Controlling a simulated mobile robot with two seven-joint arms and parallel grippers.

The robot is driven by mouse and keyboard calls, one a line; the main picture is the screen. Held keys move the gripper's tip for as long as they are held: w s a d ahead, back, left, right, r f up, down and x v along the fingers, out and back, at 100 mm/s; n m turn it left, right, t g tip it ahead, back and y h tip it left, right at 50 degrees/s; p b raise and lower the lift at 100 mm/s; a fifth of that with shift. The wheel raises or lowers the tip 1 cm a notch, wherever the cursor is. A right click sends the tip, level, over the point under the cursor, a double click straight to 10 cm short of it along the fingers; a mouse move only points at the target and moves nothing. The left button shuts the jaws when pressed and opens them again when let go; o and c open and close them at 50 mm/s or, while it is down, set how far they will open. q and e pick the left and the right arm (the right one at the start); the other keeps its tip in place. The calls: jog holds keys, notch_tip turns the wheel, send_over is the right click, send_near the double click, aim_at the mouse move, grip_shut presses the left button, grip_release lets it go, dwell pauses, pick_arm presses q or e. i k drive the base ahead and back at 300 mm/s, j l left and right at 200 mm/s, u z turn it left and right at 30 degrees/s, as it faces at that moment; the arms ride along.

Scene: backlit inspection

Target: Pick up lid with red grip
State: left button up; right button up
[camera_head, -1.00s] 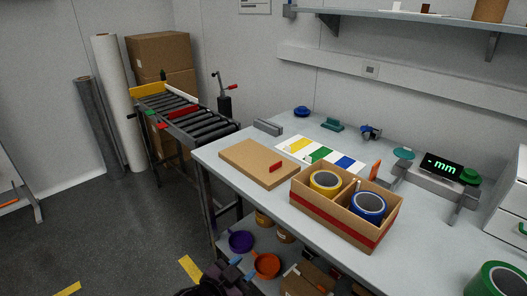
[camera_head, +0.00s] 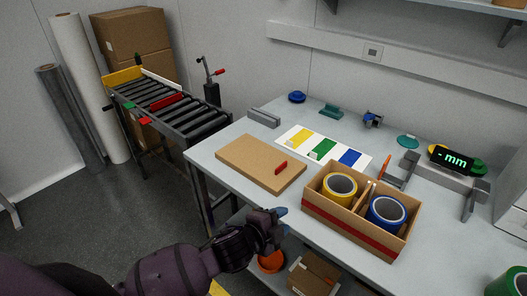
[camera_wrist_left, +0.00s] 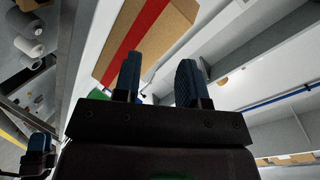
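The lid is a flat tan cardboard panel (camera_head: 250,160) with a small red grip (camera_head: 281,168) near its right side. It lies on the left part of the light grey table (camera_head: 222,198). My left gripper (camera_head: 281,216) is in front of the table's front edge, below and apart from the lid. In the left wrist view its two blue fingers (camera_wrist_left: 158,82) stand apart with nothing between them. The lid cannot be made out there. A dark gripper with blue tips (camera_wrist_left: 40,150), seemingly my right one, shows at that view's lower left; its opening is unclear.
A divided cardboard box (camera_head: 345,233) with a red stripe holds a yellow tape roll (camera_head: 326,190) and a blue one (camera_head: 373,215), right of the lid. A colour-striped sheet (camera_head: 297,139) lies behind. An orange bowl (camera_head: 270,263) is under the table.

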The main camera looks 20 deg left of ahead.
aim_at(272, 170)
jog(key=i+j+z, duration=0.15)
jog(key=j, duration=0.25)
jog(key=j+z, duration=0.15)
jog(key=j, duration=0.2)
jog(key=i+j+z, duration=0.15)
jog(key=j, duration=0.25)
